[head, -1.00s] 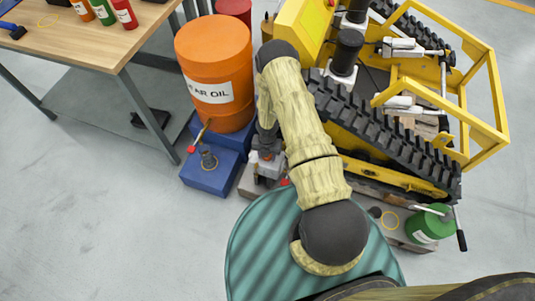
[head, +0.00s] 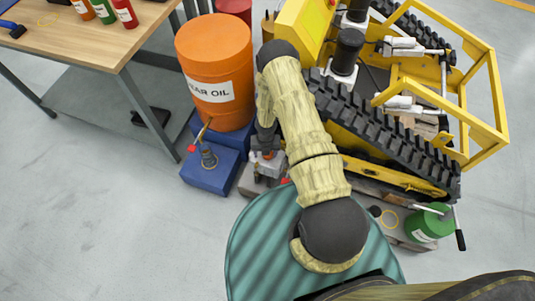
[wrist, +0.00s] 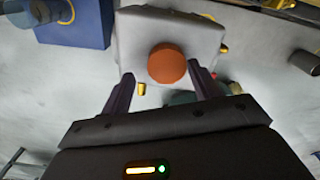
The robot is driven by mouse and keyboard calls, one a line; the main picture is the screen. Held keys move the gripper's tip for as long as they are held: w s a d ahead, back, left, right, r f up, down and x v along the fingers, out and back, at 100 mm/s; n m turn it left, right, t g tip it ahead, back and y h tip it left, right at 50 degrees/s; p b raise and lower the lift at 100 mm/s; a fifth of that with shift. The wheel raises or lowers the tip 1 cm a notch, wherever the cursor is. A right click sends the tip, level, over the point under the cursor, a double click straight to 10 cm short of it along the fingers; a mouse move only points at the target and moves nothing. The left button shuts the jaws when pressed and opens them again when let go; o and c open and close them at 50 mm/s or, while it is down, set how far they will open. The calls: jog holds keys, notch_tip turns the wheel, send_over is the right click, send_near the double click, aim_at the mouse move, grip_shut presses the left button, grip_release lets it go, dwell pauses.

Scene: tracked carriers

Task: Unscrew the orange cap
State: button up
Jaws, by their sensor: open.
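The orange cap (wrist: 167,63) is a round disc on top of a pale grey block-shaped body (wrist: 150,25) in the wrist view. My gripper (wrist: 161,70) is open, with its two dark fingers at either side of the cap's near edge. Gaps show between the fingers and the cap, and whether the fingertips reach down to its height I cannot tell. In the head view the cap (head: 268,155) is a small orange spot below my wrist, on the grey unit (head: 262,170); my arm partly hides it.
A blue box (head: 210,175) with a red-ended lever stands left of the grey unit. An orange gear oil drum (head: 215,60) stands behind it. A yellow tracked carrier (head: 390,130) is close on the right. A workbench (head: 100,40) is at upper left.

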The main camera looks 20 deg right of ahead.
jog(key=m, duration=0.1)
jog(key=d+m, duration=0.1)
jog(key=w+m, duration=0.1)
jog(key=m, duration=0.1)
jog(key=shift+d+r, duration=0.15)
jog(key=shift+d, duration=0.1)
jog(key=m, duration=0.4)
jog(key=shift+d+m+b, duration=0.15)
jog(key=shift+m+b, duration=0.15)
jog(key=shift+b, duration=0.05)
jog(key=shift+s, duration=0.15)
jog(key=shift+m, duration=0.7)
jog(key=m, duration=0.5)
jog(key=shift+s+a+f+b, duration=0.1)
jog(key=shift+a+f+b, duration=0.1)
jog(key=shift+a+b, duration=0.1)
jog(key=m, duration=0.3)
jog(key=shift+m, duration=0.3)
